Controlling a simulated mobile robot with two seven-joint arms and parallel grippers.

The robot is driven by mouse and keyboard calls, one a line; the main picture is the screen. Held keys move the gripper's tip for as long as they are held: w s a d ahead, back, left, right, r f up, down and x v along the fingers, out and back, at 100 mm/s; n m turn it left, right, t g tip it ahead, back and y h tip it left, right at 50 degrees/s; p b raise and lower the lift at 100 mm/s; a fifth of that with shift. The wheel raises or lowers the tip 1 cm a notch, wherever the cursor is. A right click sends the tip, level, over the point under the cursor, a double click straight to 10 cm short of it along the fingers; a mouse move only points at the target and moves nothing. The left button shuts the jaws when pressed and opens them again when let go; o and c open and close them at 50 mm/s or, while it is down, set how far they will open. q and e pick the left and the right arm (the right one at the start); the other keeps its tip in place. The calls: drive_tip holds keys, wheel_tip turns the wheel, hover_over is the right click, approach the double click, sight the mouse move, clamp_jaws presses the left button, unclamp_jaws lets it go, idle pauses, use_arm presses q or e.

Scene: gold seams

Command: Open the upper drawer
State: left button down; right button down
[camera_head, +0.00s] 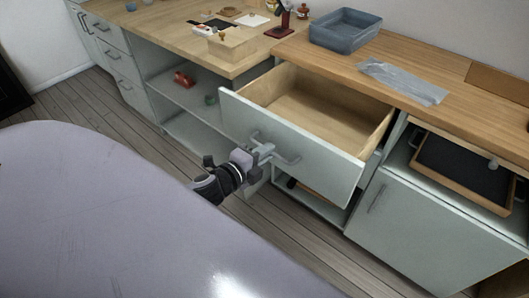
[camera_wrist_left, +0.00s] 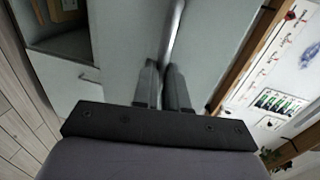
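The upper drawer (camera_head: 300,140) has a pale grey-green front and a light wooden inside. It stands well out from the counter, and its visible inside is empty. My left gripper (camera_head: 262,151) is at the left part of this handle. In the left wrist view, its two dark fingers (camera_wrist_left: 163,85) stand close together with the bar between them. My right gripper is not in view.
The wooden counter above carries a blue-grey bin (camera_head: 345,32) and a clear plastic bag (camera_head: 403,82). A lower cabinet (camera_head: 430,225) with a wooden-rimmed dark tray (camera_head: 465,165) stands to the right. Open shelves (camera_head: 190,100) are at left. Wooden floor shows in front.

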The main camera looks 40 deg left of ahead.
use_arm(q)
drive_tip(key=c, duration=1.2)
unclamp_jaws()
drive_tip(key=shift+o, duration=0.2)
drive_tip(key=v, duration=0.7)
drive_tip(key=shift+s, duration=0.1)
drive_tip(key=s+d+f+n+g+p, duration=0.2)
drive_tip(key=s+d+n+p, duration=0.2)
drive_tip(key=n, duration=0.4)
drive_tip(key=s+d+f+n+g+h+p, duration=0.1)
drive_tip(key=s+d+n+g+p, duration=0.2)
drive_tip(key=s+d+n, duration=0.3)
drive_tip(key=s+n+p, duration=0.1)
drive_tip(key=n, duration=0.1)
drive_tip(key=shift+d+f+n, duration=0.3)
drive_tip(key=shift+d+f, duration=0.05)
